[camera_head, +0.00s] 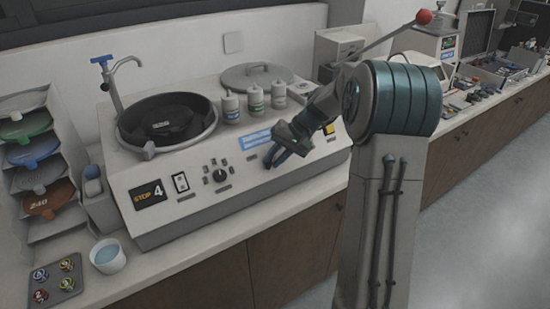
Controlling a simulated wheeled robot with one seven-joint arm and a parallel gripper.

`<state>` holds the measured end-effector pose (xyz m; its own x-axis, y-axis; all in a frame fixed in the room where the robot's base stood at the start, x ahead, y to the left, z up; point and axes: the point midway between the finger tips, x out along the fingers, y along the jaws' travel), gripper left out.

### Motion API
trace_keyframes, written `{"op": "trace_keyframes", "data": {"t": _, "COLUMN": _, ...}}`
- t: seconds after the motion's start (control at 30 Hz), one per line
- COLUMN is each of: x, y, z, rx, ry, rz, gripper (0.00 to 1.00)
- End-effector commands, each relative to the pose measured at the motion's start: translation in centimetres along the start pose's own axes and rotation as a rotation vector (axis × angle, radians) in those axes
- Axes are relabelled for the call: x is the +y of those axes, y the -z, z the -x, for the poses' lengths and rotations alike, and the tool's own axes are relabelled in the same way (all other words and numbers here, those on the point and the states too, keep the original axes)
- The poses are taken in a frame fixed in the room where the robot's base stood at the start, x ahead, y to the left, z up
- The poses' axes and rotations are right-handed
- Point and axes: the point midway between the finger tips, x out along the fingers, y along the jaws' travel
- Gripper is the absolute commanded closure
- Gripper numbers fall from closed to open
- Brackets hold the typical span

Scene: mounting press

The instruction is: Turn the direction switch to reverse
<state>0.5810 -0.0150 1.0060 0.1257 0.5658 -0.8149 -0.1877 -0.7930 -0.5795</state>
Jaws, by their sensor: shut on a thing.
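The grey polishing machine (165,235) stands on the counter, with its controls on the sloped front panel. My gripper (273,158) is at the right part of this panel, below a blue-and-white label (255,139). Its dark fingers are shut on a small control there, which I take to be the direction switch. The fingers hide the switch, so its setting cannot be read. Left of my gripper are a round black knob (220,175) with marks around it, a rocker switch (180,182) and a display (149,194) reading "STOP 4".
A black bowl (167,119) with a tap (113,95) sits on the machine's left. Three white bottles (254,99) and a round lid (257,76) stand behind my gripper. A yellow button (329,129) is close on its right. A white cup (108,256) stands at front left.

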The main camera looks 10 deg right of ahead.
Motion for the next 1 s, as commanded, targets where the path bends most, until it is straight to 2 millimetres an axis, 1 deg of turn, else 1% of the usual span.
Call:
{"op": "trace_keyframes", "data": {"t": 0.23, "x": -0.1, "y": 0.1, "z": 0.2, "rx": 0.006, "ry": 0.0, "rz": 0.0, "gripper": 1.0}}
{"op": "trace_keyframes", "data": {"t": 0.27, "x": -0.1, "y": 0.1, "z": 0.2, "rx": 0.006, "ry": 0.0, "rz": 0.0, "gripper": 0.75}}
{"op": "trace_keyframes", "data": {"t": 0.3, "x": -0.1, "y": 0.1, "z": 0.2, "rx": 0.005, "ry": 0.0, "rz": 0.0, "gripper": 0.68}}
{"op": "trace_keyframes", "data": {"t": 0.57, "x": 0.0, "y": 0.1, "z": 0.1, "rx": 0.002, "ry": 0.0, "rz": 0.0, "gripper": 0.68}}
{"op": "trace_keyframes", "data": {"t": 0.67, "x": -0.1, "y": 0.1, "z": 0.5, "rx": 0.003, "ry": -0.001, "rz": 0.002, "gripper": 0.68}}
{"op": "trace_keyframes", "data": {"t": 0.77, "x": 0.1, "y": 0.1, "z": 1.7, "rx": 0.005, "ry": 0.0, "rz": 0.0, "gripper": 0.68}}
{"op": "trace_keyframes", "data": {"t": 0.87, "x": 0.1, "y": 0.2, "z": 3.8, "rx": 0.008, "ry": -0.001, "rz": 0.0, "gripper": 0.68}}
{"op": "trace_keyframes", "data": {"t": 1.0, "x": 0.1, "y": 0.1, "z": 7.1, "rx": 0.008, "ry": -0.001, "rz": -0.001, "gripper": 0.68}}
